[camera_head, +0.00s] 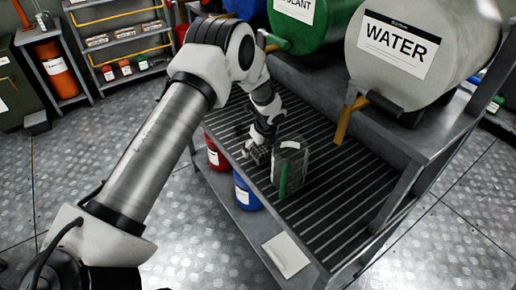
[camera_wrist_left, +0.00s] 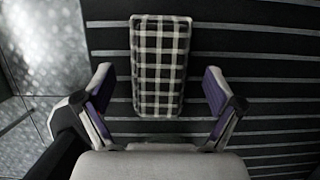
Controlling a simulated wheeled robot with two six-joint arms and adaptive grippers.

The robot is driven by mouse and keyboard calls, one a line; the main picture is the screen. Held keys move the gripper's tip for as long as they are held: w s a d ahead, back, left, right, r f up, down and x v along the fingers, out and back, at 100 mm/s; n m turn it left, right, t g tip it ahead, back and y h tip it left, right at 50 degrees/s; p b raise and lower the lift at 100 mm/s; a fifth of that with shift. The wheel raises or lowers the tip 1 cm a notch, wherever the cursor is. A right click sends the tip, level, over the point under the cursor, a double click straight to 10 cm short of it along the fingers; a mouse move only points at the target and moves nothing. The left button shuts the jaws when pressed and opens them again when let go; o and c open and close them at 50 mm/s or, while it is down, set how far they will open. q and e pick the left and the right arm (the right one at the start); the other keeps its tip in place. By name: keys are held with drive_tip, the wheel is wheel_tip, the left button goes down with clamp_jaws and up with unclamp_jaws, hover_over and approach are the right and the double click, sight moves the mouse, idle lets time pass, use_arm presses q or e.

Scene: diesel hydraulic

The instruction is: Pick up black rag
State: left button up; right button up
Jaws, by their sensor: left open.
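The black rag (camera_wrist_left: 159,65) is a folded black-and-white checked cloth. In the left wrist view it lies on the slatted rack, upper middle, its near end between my finger tips. My left gripper (camera_wrist_left: 158,92) is open, with one finger on each side of the rag and a gap on both sides. In the head view my left gripper (camera_head: 257,148) is low over the rack's left edge, where a small checked patch shows by it. The rest of the rag is hard to make out there. My right gripper is not in view.
A dark grey container (camera_head: 291,165) with a green strip stands on the rack right beside my left gripper. A white drum (camera_head: 425,65) marked WATER and a green drum (camera_head: 310,25) rest above. Red (camera_head: 217,155) and blue (camera_head: 246,190) containers stand below the rack.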

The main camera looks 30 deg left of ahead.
sight(256, 147)
use_arm(q)
drive_tip(key=shift+w+a+f, duration=0.1)
drive_tip(key=shift+a+f, duration=0.05)
drive_tip(key=shift+f, duration=0.25)
drive_tip(key=shift+r, duration=0.1)
drive_tip(key=c, duration=1.3)
drive_tip(key=shift+o, duration=0.2)
drive_tip(key=shift+r, duration=0.15)
drive_tip(key=shift+r, duration=0.3)
drive_tip(key=shift+s+a+r+b, duration=0.1)
drive_tip(key=shift+s+r+b, duration=0.2)
drive_tip(key=shift+r, duration=0.35)
drive_tip(key=shift+s+a+r+b, duration=0.15)
drive_tip(key=shift+s+r, duration=0.15)
drive_tip(key=shift+r, duration=0.3)
drive_tip(key=s+a+b, duration=0.2)
drive_tip(key=s+a, duration=0.1)
drive_tip(key=s, duration=0.4)
drive_tip(key=s+a+b, duration=0.1)
drive_tip(key=s+a, duration=0.2)
drive_tip(key=s, duration=0.5)
drive_tip(key=shift+s+b, duration=0.3)
drive_tip(key=shift+b, duration=0.1)
